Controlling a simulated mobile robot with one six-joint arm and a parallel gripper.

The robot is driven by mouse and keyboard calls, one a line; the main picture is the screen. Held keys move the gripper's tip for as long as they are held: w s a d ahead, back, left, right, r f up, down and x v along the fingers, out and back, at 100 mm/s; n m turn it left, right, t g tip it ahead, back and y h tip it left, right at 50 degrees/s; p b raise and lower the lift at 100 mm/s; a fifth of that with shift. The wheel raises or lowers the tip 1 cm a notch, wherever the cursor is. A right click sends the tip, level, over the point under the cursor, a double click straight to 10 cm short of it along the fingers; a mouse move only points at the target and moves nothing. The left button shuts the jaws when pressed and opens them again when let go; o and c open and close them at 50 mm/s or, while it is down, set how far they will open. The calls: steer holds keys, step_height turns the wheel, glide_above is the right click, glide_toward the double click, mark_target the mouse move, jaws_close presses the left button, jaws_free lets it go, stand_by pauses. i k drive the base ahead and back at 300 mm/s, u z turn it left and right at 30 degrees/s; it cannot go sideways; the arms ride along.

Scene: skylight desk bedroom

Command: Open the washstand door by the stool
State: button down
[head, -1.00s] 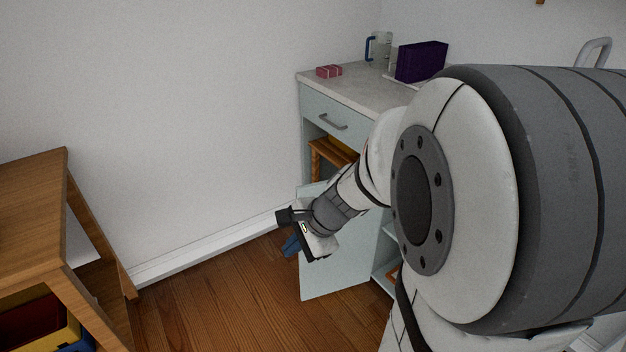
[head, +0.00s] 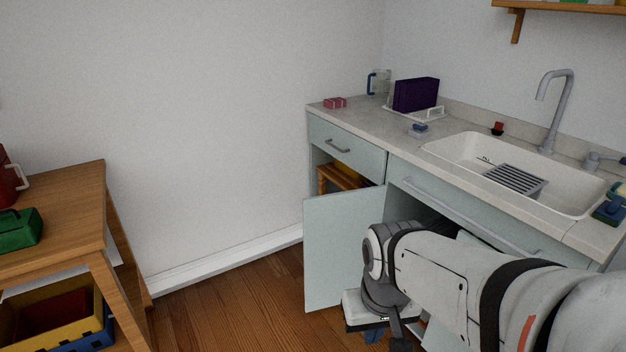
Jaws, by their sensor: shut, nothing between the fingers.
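The washstand (head: 375,125) stands against the back wall, with a pale blue-green front. Its door (head: 330,250) below the left drawer is swung out from the front into the room. A wooden stool (head: 343,178) shows in the gap above the door's top edge. My gripper (head: 375,331) is low in front of the door's lower right part, shut and empty, with its tips near the bottom of the view. Whether the gripper touches the door I cannot tell.
The drawer (head: 346,146) above the door is closed. A sink (head: 480,158) and a purple item in a rack (head: 415,94) are on the counter. A wooden table (head: 60,215) with a green case (head: 20,230) stands at left. Wooden floor (head: 235,300) between is clear.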

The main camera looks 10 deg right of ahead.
mark_target(335, 225)
steer(key=u, duration=0.45)
steer(key=k, duration=0.35)
steer(key=z, duration=1.05)
steer(key=i, duration=1.65)
steer(key=u, duration=0.9)
steer(key=i, duration=0.6)
